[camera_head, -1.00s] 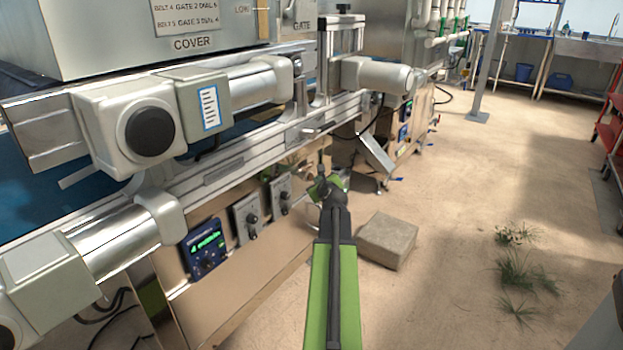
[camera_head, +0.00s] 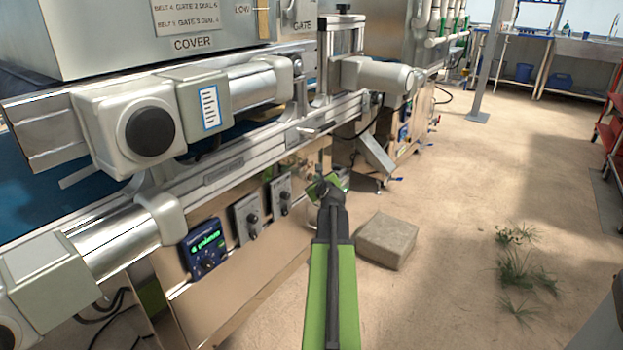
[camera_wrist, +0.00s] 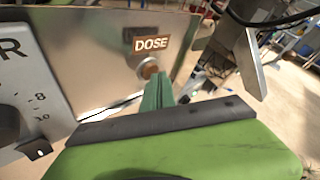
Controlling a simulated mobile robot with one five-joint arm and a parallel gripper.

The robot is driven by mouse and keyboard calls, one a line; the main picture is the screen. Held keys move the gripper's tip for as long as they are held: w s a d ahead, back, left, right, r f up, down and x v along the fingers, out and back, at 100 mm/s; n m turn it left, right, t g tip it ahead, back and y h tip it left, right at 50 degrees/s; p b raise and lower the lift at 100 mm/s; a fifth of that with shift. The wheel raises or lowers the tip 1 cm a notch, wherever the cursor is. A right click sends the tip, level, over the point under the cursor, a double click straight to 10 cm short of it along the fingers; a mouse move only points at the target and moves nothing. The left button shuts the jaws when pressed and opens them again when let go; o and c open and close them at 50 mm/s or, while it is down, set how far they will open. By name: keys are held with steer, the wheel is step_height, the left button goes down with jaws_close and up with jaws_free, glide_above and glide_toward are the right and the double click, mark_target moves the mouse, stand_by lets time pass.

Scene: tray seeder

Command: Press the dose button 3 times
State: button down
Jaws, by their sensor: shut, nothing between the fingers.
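The DOSE label (camera_wrist: 151,44) is a brown plate with white letters on a shiny metal panel in the wrist view. Just below it is a small round brownish button (camera_wrist: 148,67). My gripper (camera_wrist: 157,80) has green fingers, shut together and empty, pointing at the panel. The fingertips sit right at the button's lower right and overlap it in the picture. I cannot tell whether they touch it. In the head view my gripper (camera_head: 322,182) is beside the machine's lower front, and the button cannot be made out there.
A dial plate (camera_wrist: 28,90) is left of the gripper in the wrist view. In the head view, a blue display unit (camera_head: 204,246) and two knob boxes (camera_head: 248,220) are on the machine's front. A stone block (camera_head: 387,240) lies on the floor, right of my arm.

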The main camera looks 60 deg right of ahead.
steer(key=shift+w, duration=0.1)
stand_by(0.3)
steer(key=shift+s, duration=0.85)
steer(key=shift+s, duration=2.5)
steer(key=shift+a, duration=0.1)
stand_by(0.3)
